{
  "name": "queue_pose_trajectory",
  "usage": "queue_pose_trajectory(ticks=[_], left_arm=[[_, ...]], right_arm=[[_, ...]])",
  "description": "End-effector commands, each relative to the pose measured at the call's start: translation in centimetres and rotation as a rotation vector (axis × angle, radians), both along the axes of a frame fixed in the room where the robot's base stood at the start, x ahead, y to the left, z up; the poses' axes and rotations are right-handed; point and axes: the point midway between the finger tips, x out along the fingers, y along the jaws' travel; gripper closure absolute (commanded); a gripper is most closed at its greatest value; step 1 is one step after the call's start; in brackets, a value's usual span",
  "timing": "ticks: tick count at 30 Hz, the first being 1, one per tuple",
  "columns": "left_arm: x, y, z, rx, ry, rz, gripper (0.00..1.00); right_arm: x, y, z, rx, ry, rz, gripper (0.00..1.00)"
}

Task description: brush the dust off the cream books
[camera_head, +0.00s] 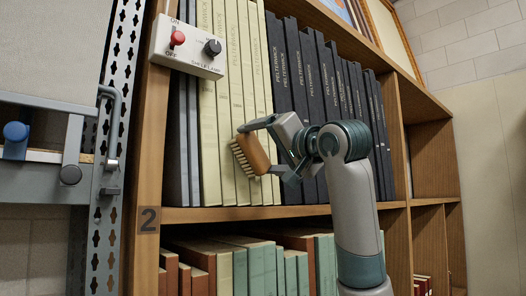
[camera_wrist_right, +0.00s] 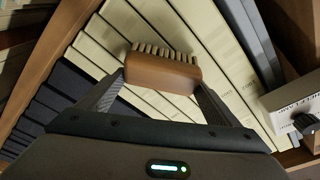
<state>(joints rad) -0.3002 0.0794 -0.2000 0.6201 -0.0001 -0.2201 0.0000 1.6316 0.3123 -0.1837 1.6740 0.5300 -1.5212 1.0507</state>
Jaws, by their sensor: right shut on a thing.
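Several tall cream books (camera_head: 227,104) stand upright on the upper shelf, between grey books at their left and dark ones at their right. They also show behind the brush in the right wrist view (camera_wrist_right: 118,42). My right gripper (camera_head: 261,152) is shut on a wooden brush (camera_head: 250,155) with pale bristles. The brush (camera_wrist_right: 163,73) is held crosswise between the two fingers, bristles toward the cream spines. In the head view it is in front of the lower half of the cream books; I cannot tell whether the bristles touch. No dust is clear to see. My left gripper is out of view.
A shelf lamp switch box (camera_head: 187,48) with a red lever and black knob covers the upper left of the books. Dark books (camera_head: 302,80) stand behind my right arm. Green and brown books (camera_head: 255,262) fill the lower shelf. A metal rack upright (camera_head: 110,150) stands left.

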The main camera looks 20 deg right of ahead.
Motion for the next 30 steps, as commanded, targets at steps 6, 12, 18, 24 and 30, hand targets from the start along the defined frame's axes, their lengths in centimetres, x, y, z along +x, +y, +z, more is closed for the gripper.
queue_pose_trajectory(ticks=[6,12,18,24,30], left_arm=[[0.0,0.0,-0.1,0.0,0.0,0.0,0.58],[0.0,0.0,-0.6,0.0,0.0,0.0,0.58],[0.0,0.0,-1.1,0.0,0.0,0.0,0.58],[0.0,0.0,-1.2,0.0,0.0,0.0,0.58],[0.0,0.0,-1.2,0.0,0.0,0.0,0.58]], right_arm=[[-0.1,0.2,0.0,0.0,-0.001,0.001,0.51],[-0.5,1.4,-0.1,0.0,-0.001,0.002,0.51],[-0.9,2.8,-0.1,0.0,-0.001,0.002,0.51],[-1.1,3.3,0.0,0.0,-0.001,0.001,0.51],[-1.1,3.3,0.0,0.0,0.0,0.0,0.51]])
